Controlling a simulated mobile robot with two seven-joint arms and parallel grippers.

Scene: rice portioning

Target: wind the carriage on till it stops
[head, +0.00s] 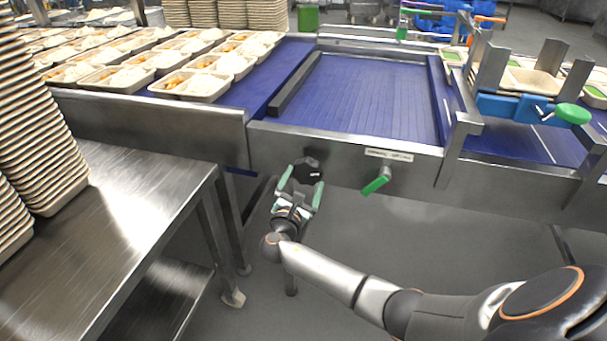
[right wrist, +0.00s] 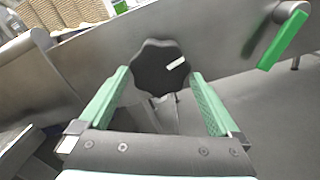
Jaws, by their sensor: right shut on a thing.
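A black lobed knob (head: 308,168) sits on the steel front face of the conveyor frame. It also shows in the right wrist view (right wrist: 152,72), with a white mark pointing to the upper right. My right gripper (head: 301,186) is shut on the knob, one green finger on each side of it. I cannot tell for certain which part is the carriage; a dark steel bar (head: 296,82) lies along the left side of the empty blue belt section. My left gripper is out of view.
A green-handled lever (head: 377,181) is right of the knob. Filled trays (head: 203,86) stand on the belt at left. A steel table (head: 140,205) with stacked trays is at lower left. A blue fixture with a green knob (head: 573,113) stands at right.

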